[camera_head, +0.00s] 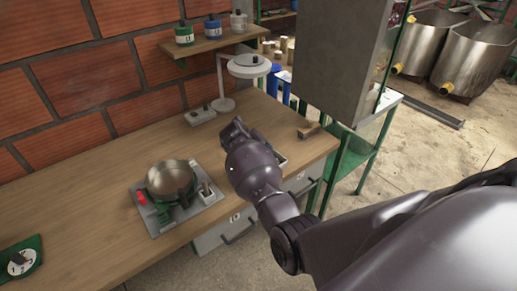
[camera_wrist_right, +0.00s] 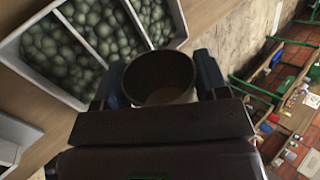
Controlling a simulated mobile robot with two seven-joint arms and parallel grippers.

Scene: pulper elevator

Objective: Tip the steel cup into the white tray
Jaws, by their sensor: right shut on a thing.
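The steel cup (camera_wrist_right: 158,82) is between the fingers of my right gripper (camera_wrist_right: 160,88) in the right wrist view. Its round mouth faces the camera; the inside looks dark with a brownish bottom, and I cannot tell whether anything is in it. The white tray (camera_wrist_right: 40,82) lies beyond the cup, at the upper left, with green beans in compartments split by white dividers. In the head view my right gripper (camera_head: 238,132) is over the wooden bench, and my arm hides the cup and most of the tray area. My left gripper is not in view.
A metal pot (camera_head: 172,178) stands on a grey plate at the bench's left. A white stand (camera_head: 248,66) is behind my gripper, below a shelf (camera_head: 215,43) with jars. A brush (camera_head: 310,130) lies near the right edge. A grey cabinet (camera_head: 345,55) rises beyond it.

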